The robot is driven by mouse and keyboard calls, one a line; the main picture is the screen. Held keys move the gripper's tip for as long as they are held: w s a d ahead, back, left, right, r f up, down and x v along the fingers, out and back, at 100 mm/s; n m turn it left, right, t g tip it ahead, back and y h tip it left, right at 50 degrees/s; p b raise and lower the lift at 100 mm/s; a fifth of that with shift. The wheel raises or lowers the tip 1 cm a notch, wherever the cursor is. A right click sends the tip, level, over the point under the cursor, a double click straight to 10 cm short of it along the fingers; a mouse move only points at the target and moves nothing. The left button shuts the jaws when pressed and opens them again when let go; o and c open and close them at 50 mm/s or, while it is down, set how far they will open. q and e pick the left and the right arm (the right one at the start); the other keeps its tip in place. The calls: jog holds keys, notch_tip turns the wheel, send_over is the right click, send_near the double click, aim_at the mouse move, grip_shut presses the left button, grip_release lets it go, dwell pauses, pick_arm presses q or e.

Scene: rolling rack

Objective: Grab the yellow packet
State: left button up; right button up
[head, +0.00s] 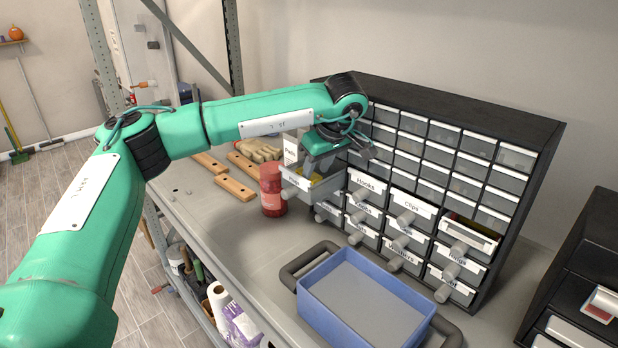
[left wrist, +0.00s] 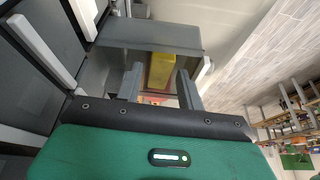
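The yellow packet (left wrist: 160,70) lies inside a pulled-out grey drawer (left wrist: 150,35) in the left wrist view. In the head view the drawer (head: 312,190) sticks out of the upper left of the large-drawer section, and my gripper mostly hides its contents. My left gripper (left wrist: 159,85) points into the drawer with its fingers apart, one on each side of the packet's near end. It looks open, and I cannot tell whether a finger touches the packet. In the head view the left gripper (head: 320,163) is above the drawer. My right gripper is not in view.
The black drawer cabinet (head: 530,128) stands on a grey bench (head: 225,215). Another drawer (head: 468,236) at its right is partly open. A red jar (head: 271,190) stands close beside the pulled-out drawer. A blue tray (head: 365,305) with dark handles sits in front.

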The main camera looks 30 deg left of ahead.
aim_at(312, 177)
pick_arm(q)
jog(key=p+x, duration=0.1)
jog(key=x, duration=0.2)
jog(key=shift+a+f+p, duration=0.15)
jog(key=shift+a+p, duration=0.15)
jog(key=shift+p, duration=0.05)
jog(key=shift+a+f, duration=0.1)
jog(key=shift+f, duration=0.3)
jog(key=shift+c, duration=0.2)
jog(key=c, duration=0.7)
jog(key=shift+c, duration=0.2)
jog(key=shift+r, duration=0.1)
